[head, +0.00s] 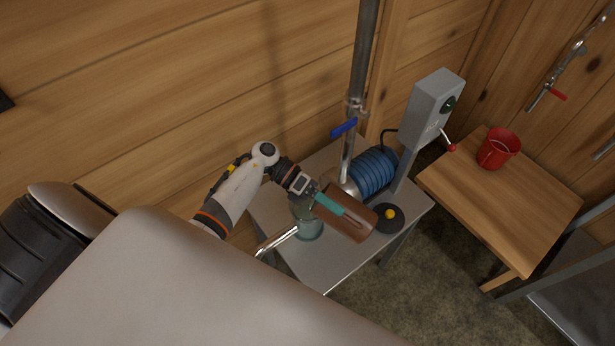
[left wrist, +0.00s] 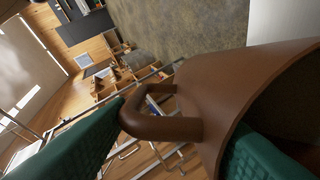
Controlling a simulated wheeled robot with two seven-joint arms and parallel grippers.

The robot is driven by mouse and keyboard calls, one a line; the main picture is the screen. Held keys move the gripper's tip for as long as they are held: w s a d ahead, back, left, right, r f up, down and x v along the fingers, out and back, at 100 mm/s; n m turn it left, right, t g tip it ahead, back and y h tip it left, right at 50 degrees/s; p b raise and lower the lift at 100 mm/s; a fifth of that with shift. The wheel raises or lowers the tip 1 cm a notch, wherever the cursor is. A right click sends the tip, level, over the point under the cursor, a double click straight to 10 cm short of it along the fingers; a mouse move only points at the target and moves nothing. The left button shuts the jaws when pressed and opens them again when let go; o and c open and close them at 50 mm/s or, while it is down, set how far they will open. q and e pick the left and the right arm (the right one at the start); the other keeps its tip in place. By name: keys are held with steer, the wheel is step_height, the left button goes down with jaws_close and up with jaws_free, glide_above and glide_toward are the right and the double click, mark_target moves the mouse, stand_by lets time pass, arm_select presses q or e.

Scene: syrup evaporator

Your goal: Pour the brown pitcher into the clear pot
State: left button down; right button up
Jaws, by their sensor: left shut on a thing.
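The brown pitcher (head: 348,216) is tilted well over to one side above the small grey metal table. My left gripper (head: 334,205) is shut on it, with teal finger pads against its wall. In the left wrist view the brown pitcher (left wrist: 205,90) shows its handle and curved rim, with green pads (left wrist: 75,150) on either side. The clear pot (head: 310,228) stands on the table just left of and below the pitcher, partly hidden by the gripper and pitcher. I cannot see any liquid flowing. My right gripper is not in view.
A blue ribbed cylinder (head: 374,172) and a black disc with a yellow knob (head: 389,215) are close to the pitcher. A grey control box (head: 432,108) and a vertical metal pipe (head: 364,55) rise behind. A red mug (head: 498,149) stands on a wooden table (head: 520,205).

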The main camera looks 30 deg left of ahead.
arm_select(q)
steer(key=shift+s+a, duration=0.1)
steer(key=shift+a, duration=0.15)
steer(key=shift+a+h+b, duration=0.1)
steer(key=shift+h+b, duration=0.3)
steer(key=shift+b, duration=0.1)
steer(key=shift+a+r, duration=0.15)
steer(key=shift+a, duration=0.25)
steer(key=shift+b, duration=0.3)
steer(key=shift+h, duration=0.3)
